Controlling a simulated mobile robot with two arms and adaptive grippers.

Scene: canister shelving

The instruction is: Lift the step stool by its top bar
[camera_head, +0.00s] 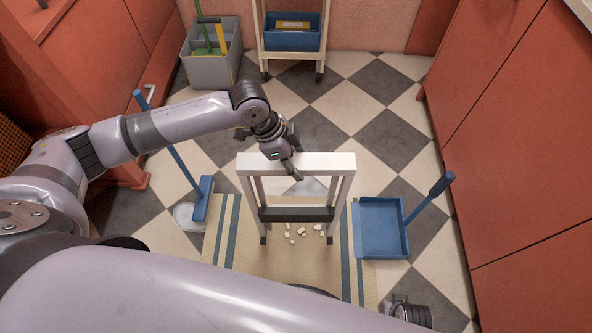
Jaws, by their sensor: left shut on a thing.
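The white step stool (337,163) stands upright in the middle of the floor, over the back part of a striped mat. It has a pale top bar, side legs and a dark lower step (296,214). My left gripper (297,172) reaches in from the left and is shut on the top bar near its middle. The fingers hide a small part of the bar. My right arm crosses the bottom of the view. Part of a dark gripper (410,313) shows at the bottom edge, too cut off to read its fingers.
Pale crumbs (302,232) lie on the striped mat (265,268) under the stool. A blue dustpan (381,229) lies to the right; a blue broom (203,198) stands left. A grey caddy (208,72) and a cart with a blue bin (292,38) stand behind. Red cabinets line both sides.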

